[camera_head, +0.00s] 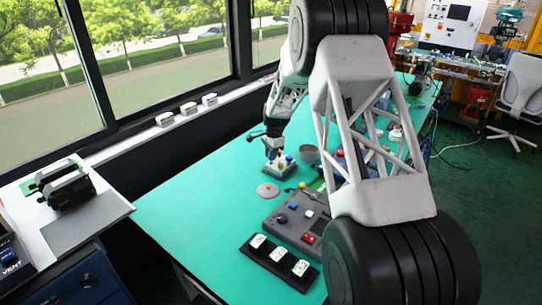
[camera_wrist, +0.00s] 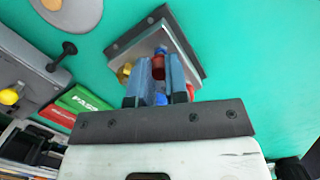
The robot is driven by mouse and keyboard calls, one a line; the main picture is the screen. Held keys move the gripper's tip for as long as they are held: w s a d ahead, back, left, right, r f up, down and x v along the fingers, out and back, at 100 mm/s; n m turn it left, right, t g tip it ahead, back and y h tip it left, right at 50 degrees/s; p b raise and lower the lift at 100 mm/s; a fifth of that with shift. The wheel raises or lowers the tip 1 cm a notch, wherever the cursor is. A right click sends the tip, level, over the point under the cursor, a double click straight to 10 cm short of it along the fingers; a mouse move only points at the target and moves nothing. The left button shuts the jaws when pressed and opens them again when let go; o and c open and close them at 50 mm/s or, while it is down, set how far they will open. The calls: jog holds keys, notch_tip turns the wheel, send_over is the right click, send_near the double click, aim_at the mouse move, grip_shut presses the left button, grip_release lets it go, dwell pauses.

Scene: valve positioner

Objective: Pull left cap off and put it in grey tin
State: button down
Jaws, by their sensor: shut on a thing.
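My gripper (camera_head: 273,158) points down at a small grey block (camera_head: 278,172) on the green bench, with small coloured parts on it. In the wrist view the block (camera_wrist: 197,50) is a square plate with a dark edge. My gripper (camera_wrist: 158,68) is shut on a small red cap (camera_wrist: 158,66) between its blue-grey fingers. A blue part (camera_wrist: 160,98) shows nearer the palm. A brass-yellow part (camera_wrist: 124,72) stands left of the fingers and another red part (camera_wrist: 190,91) right of them. Whether the held cap is clear of the block cannot be told. The grey tin (camera_head: 308,154) stands right of the block.
A beige disc (camera_head: 268,190) lies in front of the block. A grey control box (camera_head: 297,217) with knobs and a black tray (camera_head: 279,262) with white pieces lie nearer. My arm hides part of the bench at right. The left part of the green bench (camera_head: 195,205) is clear.

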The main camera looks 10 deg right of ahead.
jog(key=shift+r, duration=0.5)
dwell(0.7)
jog(key=shift+r, duration=1.8)
notch_tip(320, 180, up, 3)
send_over(309, 147)
jog(key=s+a, duration=0.1)
jog(key=s, duration=0.3)
jog(key=shift+a+f, duration=0.1)
jog(key=shift+f, duration=0.05)
jog(key=shift+f, duration=0.2)
jog(key=shift+f, duration=5.35)
